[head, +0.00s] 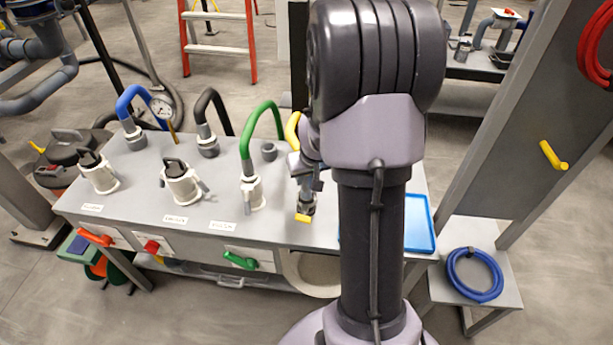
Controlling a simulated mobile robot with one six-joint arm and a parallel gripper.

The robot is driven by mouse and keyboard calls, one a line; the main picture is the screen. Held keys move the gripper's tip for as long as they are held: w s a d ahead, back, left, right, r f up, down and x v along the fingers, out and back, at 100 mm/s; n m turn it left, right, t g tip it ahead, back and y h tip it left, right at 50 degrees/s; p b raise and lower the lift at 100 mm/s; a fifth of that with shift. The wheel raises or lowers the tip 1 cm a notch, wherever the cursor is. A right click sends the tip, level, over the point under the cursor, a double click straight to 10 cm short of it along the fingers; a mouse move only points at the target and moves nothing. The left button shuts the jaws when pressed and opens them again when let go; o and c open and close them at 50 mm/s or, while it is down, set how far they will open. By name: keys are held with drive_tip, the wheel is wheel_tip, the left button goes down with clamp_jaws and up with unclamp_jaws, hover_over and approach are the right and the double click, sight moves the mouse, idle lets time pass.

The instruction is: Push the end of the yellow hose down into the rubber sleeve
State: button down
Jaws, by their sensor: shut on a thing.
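The yellow hose (292,130) shows as a short arc just left of my arm; the rest of it is hidden behind the arm. My gripper (306,196) is over the right part of the grey bench, shut on the hose, with the grip itself partly hidden. A small yellow piece (303,218) shows just below the fingers; I cannot tell whether it is the hose end. A short grey sleeve (269,151) stands on the bench to the left of my gripper. I cannot tell whether it is the rubber sleeve for this hose.
Blue (132,95), black (207,104) and green (262,115) hoses rise from the bench (150,205). White couplings (182,186) stand along it. A blue tray (421,225) lies right of my arm, partly hidden. A blue coil (474,275) lies on a low stand at right.

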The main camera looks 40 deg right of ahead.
drive_tip(key=shift+f+b, duration=0.8)
drive_tip(key=shift+b, duration=0.05)
drive_tip(key=c, duration=1.1)
unclamp_jaws()
drive_tip(key=shift+o, duration=0.2)
drive_tip(key=p+v, duration=0.8)
drive_tip(key=v, duration=1)
drive_tip(key=s+a+r+t+y, duration=0.15)
drive_tip(key=a+r, duration=0.35)
drive_tip(key=a, duration=0.5)
drive_tip(key=s+a+r+y, duration=0.1)
drive_tip(key=s+a+r, duration=0.25)
drive_tip(key=a, duration=0.75)
drive_tip(key=s+a+r+y, duration=0.1)
drive_tip(key=s+a+r, duration=0.1)
drive_tip(key=s+a, duration=0.4)
drive_tip(key=shift+a, duration=0.4)
drive_tip(key=shift+s, duration=0.15)
